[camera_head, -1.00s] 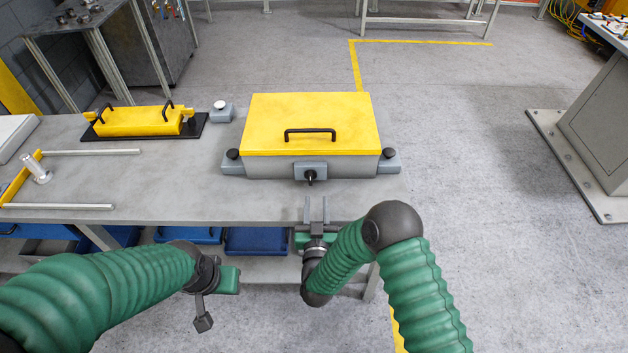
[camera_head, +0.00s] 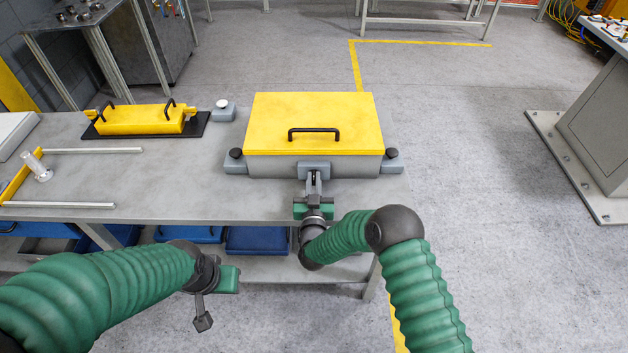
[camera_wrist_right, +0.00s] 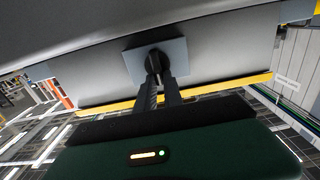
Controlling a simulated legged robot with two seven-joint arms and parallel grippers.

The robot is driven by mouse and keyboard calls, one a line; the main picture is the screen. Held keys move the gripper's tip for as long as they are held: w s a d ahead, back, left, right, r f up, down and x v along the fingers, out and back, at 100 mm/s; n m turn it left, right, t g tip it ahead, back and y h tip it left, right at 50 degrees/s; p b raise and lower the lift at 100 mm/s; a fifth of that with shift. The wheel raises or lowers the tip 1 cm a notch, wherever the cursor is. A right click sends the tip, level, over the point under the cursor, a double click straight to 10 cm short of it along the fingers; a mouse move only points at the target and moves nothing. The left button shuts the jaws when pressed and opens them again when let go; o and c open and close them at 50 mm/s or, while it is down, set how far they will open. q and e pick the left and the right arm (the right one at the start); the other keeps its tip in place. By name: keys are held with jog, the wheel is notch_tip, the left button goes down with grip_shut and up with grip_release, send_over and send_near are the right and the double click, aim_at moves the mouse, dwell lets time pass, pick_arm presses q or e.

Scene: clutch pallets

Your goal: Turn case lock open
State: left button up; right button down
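The case (camera_head: 312,122) has a yellow lid with a black handle and a grey body, and stands shut on the bench. Its lock is a black knob on a blue-grey plate (camera_head: 311,166) at the front; the lock knob (camera_wrist_right: 154,62) shows in the wrist view. My right gripper (camera_head: 314,180) is in front of the plate, with its two fingers drawn close together, one on each side of the knob. The fingers hide most of the knob in the head view. My left gripper (camera_head: 215,300) hangs in front of the bench, away from the case; its finger opening is not clear.
A smaller yellow box (camera_head: 140,120) on a black base and a frame with metal rails (camera_head: 90,152) stand farther left. Blue bins (camera_head: 255,240) lie below the bench. Open floor lies to the right.

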jog(key=shift+a, duration=0.25)
jog(key=shift+d, duration=0.35)
jog(key=shift+f+m+b, duration=0.15)
jog(key=shift+m+b, duration=0.55)
jog(key=shift+m, duration=0.4)
jog(key=shift+d+f+m+b, duration=0.1)
jog(key=shift+d+m+b, duration=0.15)
jog(key=shift+m+b, duration=0.65)
jog(key=shift+d+m+b, duration=0.15)
jog(key=shift+m+b, duration=0.25)
jog(key=shift+m, duration=1)
jog(key=c, duration=1.5)
grip_release()
jog(key=shift+o, duration=0.2)
